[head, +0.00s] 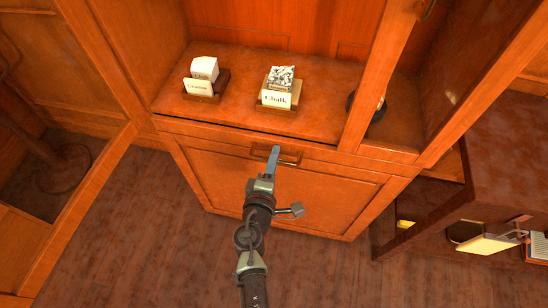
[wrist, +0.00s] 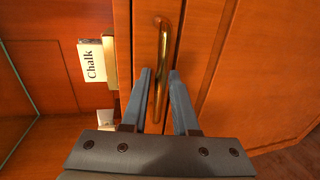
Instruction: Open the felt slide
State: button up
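The felt slide (head: 220,138) appears to be the narrow wooden front just below the cabinet's shelf; it looks closed, flush with the cabinet. No felt surface shows. Its brass bar handle (head: 290,161) is partly hidden behind my gripper (head: 274,150) in the head view. In the wrist view, the handle (wrist: 164,45) runs up the picture on the slide's front (wrist: 145,30). My gripper (wrist: 160,72) is open there, with one finger on each side of the handle's lower part. Gaps show between the fingers and the bar; I cannot tell whether either touches.
On the shelf above stand a holder with a "Chalk" card (head: 275,100) and another holder with a white block (head: 204,68). A dark round object (head: 375,108) sits farther right. Below is a cabinet panel (head: 300,195). A low desk with books (head: 487,244) stands right.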

grip_shut()
dwell(1.3)
